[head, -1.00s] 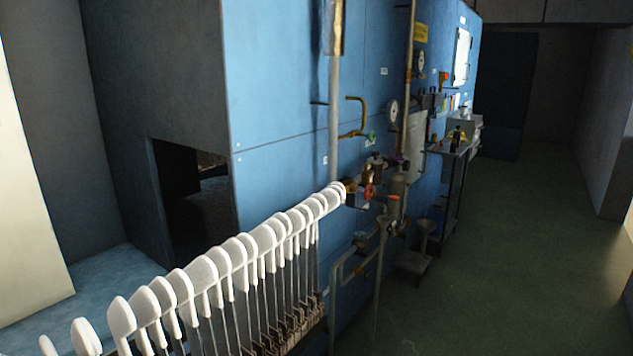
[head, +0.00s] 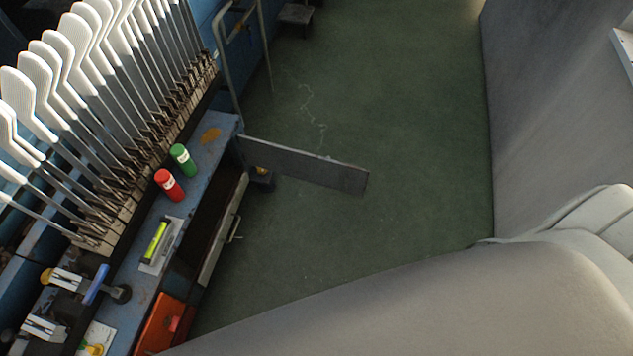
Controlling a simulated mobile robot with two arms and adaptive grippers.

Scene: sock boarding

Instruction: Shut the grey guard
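The grey guard (head: 305,166) is a long flat grey panel in the head view. It stands out from the far end of the blue bench (head: 222,135) over the green floor, so it is swung open. Its left end meets the bench corner and its right end is free. Neither of my grippers shows in the head view. A large pale grey shape, which may be part of my own arm or body, fills the lower right and hides the floor there.
White sock boards (head: 75,35) stand in a row at the upper left. An orange box (head: 160,325) is below.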

